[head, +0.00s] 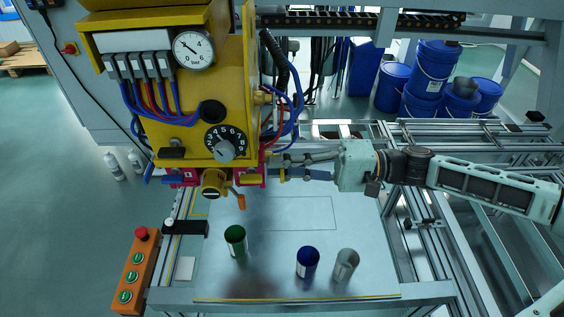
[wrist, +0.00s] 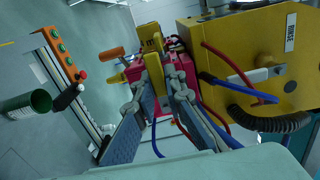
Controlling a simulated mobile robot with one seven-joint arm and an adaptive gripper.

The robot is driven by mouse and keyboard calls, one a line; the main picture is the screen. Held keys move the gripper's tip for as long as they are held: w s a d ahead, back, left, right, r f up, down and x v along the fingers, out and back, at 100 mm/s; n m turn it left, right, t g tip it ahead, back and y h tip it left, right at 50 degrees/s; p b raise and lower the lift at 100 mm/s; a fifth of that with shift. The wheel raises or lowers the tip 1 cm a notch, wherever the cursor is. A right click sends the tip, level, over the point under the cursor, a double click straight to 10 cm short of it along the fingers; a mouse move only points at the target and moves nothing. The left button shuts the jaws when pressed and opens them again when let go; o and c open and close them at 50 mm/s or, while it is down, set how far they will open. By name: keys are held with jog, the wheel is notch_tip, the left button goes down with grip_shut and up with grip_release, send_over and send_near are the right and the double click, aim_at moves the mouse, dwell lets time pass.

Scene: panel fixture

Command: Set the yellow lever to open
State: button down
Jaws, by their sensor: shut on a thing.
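The yellow lever (head: 281,175) is at the right side of the red-pink valve block under the yellow panel housing. In the wrist view the yellow lever (wrist: 155,72) runs between my two fingers. My gripper (head: 284,163) reaches in from the right and is shut on the lever; the fingers hide part of it. The wrist view shows my gripper (wrist: 157,80) with a finger on each side of the lever. No open or shut marking for the lever is readable.
The yellow housing (head: 190,105) carries a gauge (head: 194,50), a numbered dial (head: 225,144) and hoses close to my gripper. An orange handle (wrist: 105,52) stands near the lever. Green (head: 236,242), blue (head: 307,263) and grey (head: 346,264) cups stand on the table below. An orange button box (head: 137,270) is at left.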

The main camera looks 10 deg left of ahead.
jog(key=c, duration=2)
grip_release()
jog(key=shift+o, duration=0.2)
jog(key=v, duration=1.2)
